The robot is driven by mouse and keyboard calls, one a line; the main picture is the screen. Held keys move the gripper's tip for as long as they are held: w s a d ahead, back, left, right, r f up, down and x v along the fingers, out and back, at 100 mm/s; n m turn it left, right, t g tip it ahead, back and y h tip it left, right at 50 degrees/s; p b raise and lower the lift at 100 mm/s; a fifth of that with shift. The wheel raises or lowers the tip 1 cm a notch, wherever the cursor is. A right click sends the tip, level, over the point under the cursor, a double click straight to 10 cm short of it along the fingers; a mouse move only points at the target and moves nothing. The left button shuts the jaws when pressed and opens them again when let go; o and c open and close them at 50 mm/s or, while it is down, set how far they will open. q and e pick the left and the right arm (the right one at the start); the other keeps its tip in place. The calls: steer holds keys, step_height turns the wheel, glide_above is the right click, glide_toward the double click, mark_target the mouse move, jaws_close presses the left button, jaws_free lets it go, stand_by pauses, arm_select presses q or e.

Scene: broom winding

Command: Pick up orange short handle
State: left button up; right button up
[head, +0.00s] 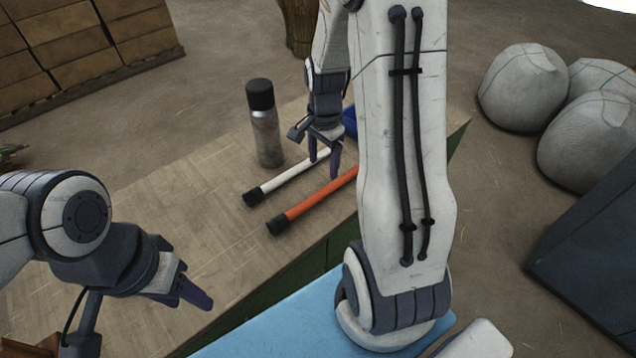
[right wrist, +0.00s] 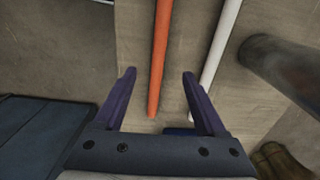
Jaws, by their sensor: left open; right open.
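The orange short handle (head: 311,203) has a black end cap and lies on the wooden table, partly hidden behind my right arm in the head view. In the right wrist view the orange handle (right wrist: 159,55) runs lengthwise between the fingers, ahead of them. A white handle (head: 288,178) lies beside it, roughly parallel; it also shows in the right wrist view (right wrist: 219,45). My right gripper (head: 324,168) is open and empty above the handles; its fingers (right wrist: 158,88) show spread apart. My left gripper (head: 185,285) is low at the left, open and away from the handles.
A spray can (head: 265,130) with a black cap stands upright behind the handles. A blue object (head: 350,122) is partly hidden behind my right arm. The table (head: 150,200) has free room at left. Pale sacks (head: 525,85) sit on the floor at right.

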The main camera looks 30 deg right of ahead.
glide_above(324, 189)
steer(key=shift+m, duration=0.3)
steer(key=f, duration=0.5)
steer(key=shift+d+f, duration=0.1)
steer(key=shift+d, duration=0.1)
steer(key=shift+a+f+p, duration=0.1)
steer(key=shift+f+p, duration=0.5)
step_height(324, 189, down, 3)
steer(key=shift+a+f+p, duration=0.1)
steer(key=shift+f+p, duration=0.05)
steer(key=shift+p, duration=0.4)
steer(key=shift+f, duration=0.45)
jaws_close()
